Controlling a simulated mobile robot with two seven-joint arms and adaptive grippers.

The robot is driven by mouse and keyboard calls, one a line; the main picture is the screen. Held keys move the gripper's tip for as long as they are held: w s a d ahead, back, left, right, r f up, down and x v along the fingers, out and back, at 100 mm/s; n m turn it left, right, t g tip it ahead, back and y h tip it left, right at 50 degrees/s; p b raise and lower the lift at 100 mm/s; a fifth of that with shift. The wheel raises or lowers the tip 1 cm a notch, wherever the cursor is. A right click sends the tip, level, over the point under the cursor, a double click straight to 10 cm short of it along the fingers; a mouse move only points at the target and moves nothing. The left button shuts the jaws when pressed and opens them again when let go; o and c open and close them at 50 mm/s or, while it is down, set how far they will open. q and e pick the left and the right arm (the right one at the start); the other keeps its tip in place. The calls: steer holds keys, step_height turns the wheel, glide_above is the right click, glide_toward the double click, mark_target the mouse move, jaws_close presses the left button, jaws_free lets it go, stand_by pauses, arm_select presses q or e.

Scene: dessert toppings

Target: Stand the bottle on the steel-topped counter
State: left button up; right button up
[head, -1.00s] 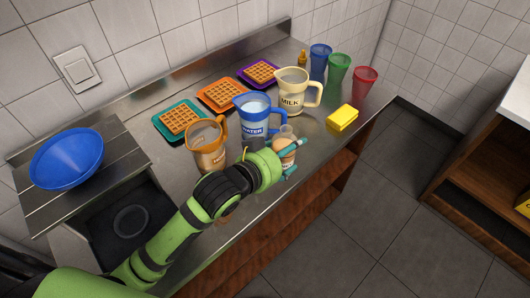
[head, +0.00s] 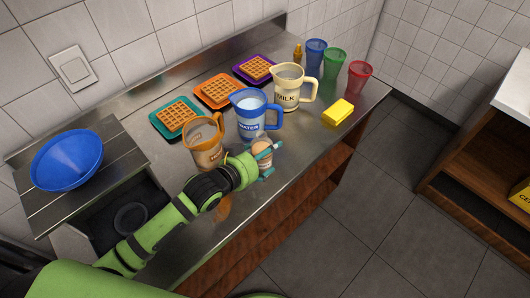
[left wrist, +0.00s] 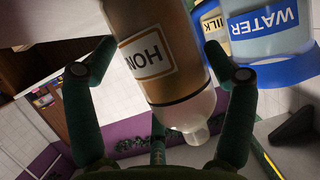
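The bottle (head: 263,154) is pale brown with a clear top; its label in the left wrist view (left wrist: 155,55) begins "HON". My left gripper (head: 265,160) has a finger on either side of the bottle, and the fingertips meet its sides in the left wrist view (left wrist: 160,60). The bottle is roughly upright, with its nozzle toward my palm camera. It is over the front part of the steel-topped counter (head: 310,145), right of the orange jug. Its base is hidden, so I cannot tell whether it touches the counter. My right gripper is not in view.
Close behind the bottle stand an orange jug (head: 205,150), a blue WATER jug (head: 250,122) and a MILK jug (head: 288,92). Waffles on coloured trays (head: 216,103) line the back. A yellow block (head: 338,112) lies right; cups (head: 334,62) stand beyond. Counter between bottle and block is clear.

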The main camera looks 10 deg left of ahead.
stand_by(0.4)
arm_select(q)
steer(key=b+v, duration=0.1)
steer(key=v, duration=1.1)
steer(key=shift+b, duration=0.35)
